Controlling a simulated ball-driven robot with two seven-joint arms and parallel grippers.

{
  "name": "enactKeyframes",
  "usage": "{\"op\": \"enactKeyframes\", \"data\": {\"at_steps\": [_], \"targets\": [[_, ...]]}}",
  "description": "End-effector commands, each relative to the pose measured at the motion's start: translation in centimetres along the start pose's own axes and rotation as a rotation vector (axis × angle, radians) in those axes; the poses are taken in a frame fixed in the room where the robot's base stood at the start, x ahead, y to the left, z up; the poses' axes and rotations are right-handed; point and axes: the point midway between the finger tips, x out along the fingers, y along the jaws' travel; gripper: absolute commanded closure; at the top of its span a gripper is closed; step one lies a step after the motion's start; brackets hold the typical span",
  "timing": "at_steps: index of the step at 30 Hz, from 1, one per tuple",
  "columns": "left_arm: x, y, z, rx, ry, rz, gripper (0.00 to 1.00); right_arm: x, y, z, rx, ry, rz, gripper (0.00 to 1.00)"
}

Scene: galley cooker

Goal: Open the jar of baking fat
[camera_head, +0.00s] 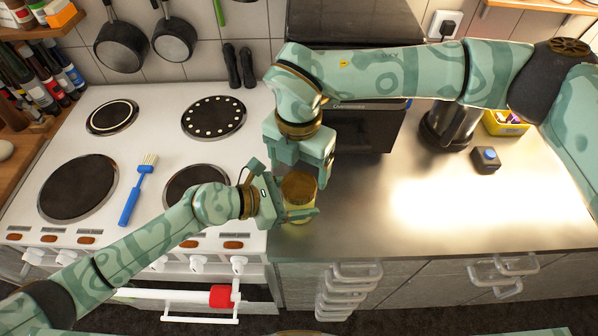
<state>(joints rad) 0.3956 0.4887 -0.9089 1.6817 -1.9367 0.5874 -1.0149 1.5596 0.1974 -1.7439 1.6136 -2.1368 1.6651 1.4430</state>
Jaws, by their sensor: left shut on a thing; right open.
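The jar of baking fat (300,214) has a yellowish body and a brown-gold lid (300,187). It stands upright at the left end of the steel counter, close to the cooker. My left gripper (297,212) comes in from the left and is shut on the jar's body below the lid. My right gripper (312,165) is above and just behind the lid, pointing down, and is open. Its fingers partly overlap the lid's far edge in this view, and I cannot tell whether they touch it.
The white cooker (150,130) with dark hotplates fills the left, with a blue brush (132,200) on it. A dark appliance (365,125) stands behind the jar. A black kettle-like vessel (447,125), a yellow box (505,123) and a small dark block (486,160) are right. The middle counter (430,210) is clear.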

Motion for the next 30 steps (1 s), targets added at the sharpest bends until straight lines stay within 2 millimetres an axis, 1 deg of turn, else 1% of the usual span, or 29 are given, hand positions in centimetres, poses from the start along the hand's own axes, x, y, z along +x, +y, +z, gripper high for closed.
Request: {"op": "enactKeyframes", "data": {"at_steps": [5,8,11,18,21,25,30], "targets": [[0.0,0.0,0.0,0.0,0.0,0.0,1.0,-2.3,0.0,-0.1,0.193,0.004,0.001,0.19],[0.0,0.0,0.0,0.0,0.0,0.001,1.0,-2.7,-0.1,0.0,0.261,0.004,-0.001,0.19],[0.0,0.1,0.0,0.0,0.0,0.001,1.0,-1.7,-0.1,0.0,0.271,0.003,-0.003,0.19],[0.0,0.1,0.0,0.0,0.0,0.001,1.0,2.4,-0.1,-0.1,0.269,0.004,-0.003,0.19],[0.0,0.1,0.0,0.0,0.0,0.001,1.0,3.7,-0.1,0.0,0.269,0.003,-0.002,0.19],[0.0,0.1,0.0,0.001,0.0,0.002,1.0,4.7,-0.1,0.0,0.268,0.002,-0.001,0.19],[0.0,0.1,0.0,0.001,0.0,0.002,1.0,4.9,-0.1,0.0,0.267,0.001,0.0,0.19]]}}
